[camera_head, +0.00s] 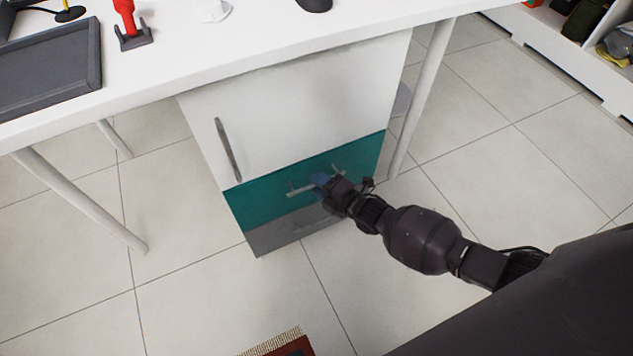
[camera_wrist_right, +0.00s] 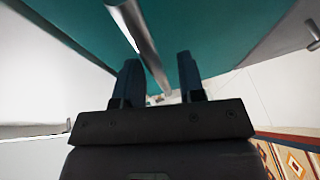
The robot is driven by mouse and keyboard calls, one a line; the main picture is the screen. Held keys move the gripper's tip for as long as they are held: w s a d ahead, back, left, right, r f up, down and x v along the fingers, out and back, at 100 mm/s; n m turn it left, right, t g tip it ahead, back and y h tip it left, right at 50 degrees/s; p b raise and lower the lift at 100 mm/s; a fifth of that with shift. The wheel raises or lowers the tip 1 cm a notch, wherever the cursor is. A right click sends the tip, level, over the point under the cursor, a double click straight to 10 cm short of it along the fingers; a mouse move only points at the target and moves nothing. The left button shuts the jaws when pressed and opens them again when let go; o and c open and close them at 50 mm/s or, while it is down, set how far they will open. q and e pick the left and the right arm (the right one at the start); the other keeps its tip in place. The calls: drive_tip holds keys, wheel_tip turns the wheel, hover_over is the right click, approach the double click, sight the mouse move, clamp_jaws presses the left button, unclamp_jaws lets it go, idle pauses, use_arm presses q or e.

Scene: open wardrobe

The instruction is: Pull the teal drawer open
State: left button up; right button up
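The teal drawer (camera_head: 262,200) is in the white cabinet under the table, and its front looks flush with the cabinet. Its metal bar handle (camera_head: 299,190) runs across the front. My right gripper (camera_head: 321,180) is at this handle and hides part of it. In the right wrist view, the teal front (camera_wrist_right: 225,30) fills the top and the handle (camera_wrist_right: 146,42) runs down between the two fingers (camera_wrist_right: 160,78). The fingers are apart, with gaps beside the bar. My left gripper is not in view.
A white door (camera_head: 290,115) with an upright handle is above the drawer, and a grey panel (camera_head: 275,236) is below. White table legs (camera_head: 85,205) stand on both sides. A patterned rug (camera_head: 285,346) lies on the otherwise clear tiled floor in front.

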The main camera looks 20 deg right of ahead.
drive_tip(key=shift+w+a+f, duration=0.1)
drive_tip(key=shift+w+a, duration=0.1)
drive_tip(key=shift+w, duration=0.2)
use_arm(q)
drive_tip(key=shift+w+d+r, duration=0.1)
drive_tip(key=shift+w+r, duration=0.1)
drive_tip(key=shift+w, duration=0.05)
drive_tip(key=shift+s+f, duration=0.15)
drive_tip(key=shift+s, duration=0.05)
use_arm(e)
clamp_jaws()
drive_tip(key=shift+s, duration=0.1)
